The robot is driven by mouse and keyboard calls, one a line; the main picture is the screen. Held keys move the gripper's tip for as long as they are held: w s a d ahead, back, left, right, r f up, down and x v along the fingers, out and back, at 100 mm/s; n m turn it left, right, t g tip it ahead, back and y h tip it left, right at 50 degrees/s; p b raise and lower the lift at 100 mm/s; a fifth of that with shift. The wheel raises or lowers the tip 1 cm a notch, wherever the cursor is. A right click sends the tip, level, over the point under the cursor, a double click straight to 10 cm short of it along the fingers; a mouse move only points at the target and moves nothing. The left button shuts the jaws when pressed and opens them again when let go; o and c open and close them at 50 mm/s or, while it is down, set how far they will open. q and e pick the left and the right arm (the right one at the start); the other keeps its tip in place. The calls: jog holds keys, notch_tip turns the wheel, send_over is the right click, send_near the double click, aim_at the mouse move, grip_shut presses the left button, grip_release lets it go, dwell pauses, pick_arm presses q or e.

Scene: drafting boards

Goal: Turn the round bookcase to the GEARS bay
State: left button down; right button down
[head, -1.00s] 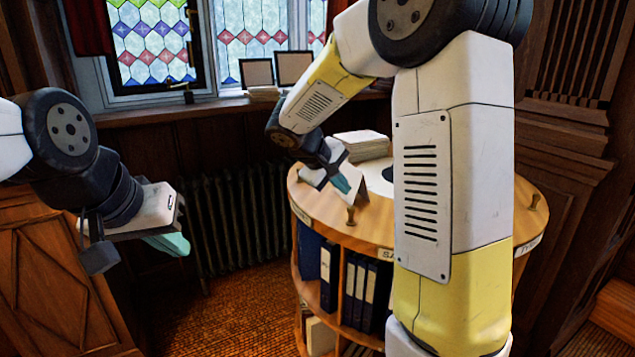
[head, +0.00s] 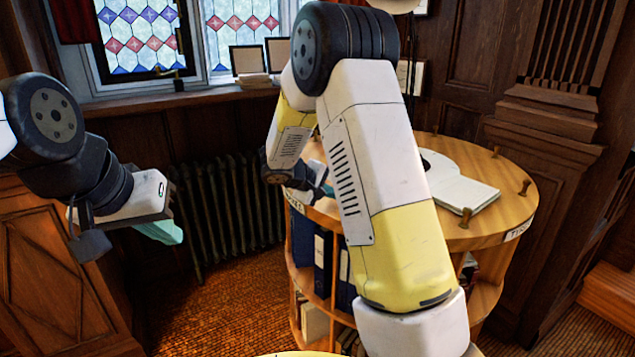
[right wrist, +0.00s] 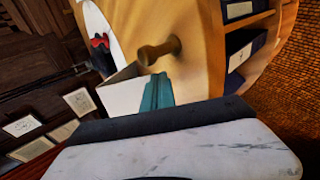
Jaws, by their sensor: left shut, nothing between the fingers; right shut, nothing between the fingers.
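The round bookcase (head: 515,208) has a wooden top with upright pegs near its rim. One peg (head: 465,217) stands at the front right of the top. Another peg (right wrist: 158,50) is just beyond my right gripper's teal fingertips (right wrist: 157,90); contact cannot be told. In the head view my right gripper (head: 322,190) is at the left part of the top, shut, partly hidden by my forearm. A rim label (head: 518,230) at the right seems to start with "TY"; no GEARS label is readable. My left gripper (head: 165,232) is shut and empty, left of the bookcase and apart from it.
Binders (head: 322,262) fill the left bays. A radiator (head: 228,205) stands behind on the left, and a panelled wood column (head: 545,130) is close on the right. Carpet (head: 225,310) is clear at front left.

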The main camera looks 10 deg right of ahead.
jog(key=shift+f, duration=0.45)
jog(key=shift+n+y, duration=0.3)
jog(key=shift+n, duration=0.1)
jog(key=shift+s+d, duration=2.05)
jog(key=shift+s, duration=0.25)
jog(key=shift+t, duration=0.3)
jog(key=shift+n+t, duration=0.3)
jog(key=shift+n, duration=0.1)
jog(key=shift+s+d, duration=1.95)
jog(key=shift+d, duration=0.15)
jog(key=shift+n+y, duration=0.3)
jog(key=shift+y, duration=0.1)
jog(key=shift+s+d, duration=0.55)
jog(key=shift+d, duration=0.25)
jog(key=shift+s+d, duration=0.5)
jog(key=shift+d, duration=0.35)
jog(key=shift+s+d, duration=0.55)
jog(key=shift+d, duration=0.25)
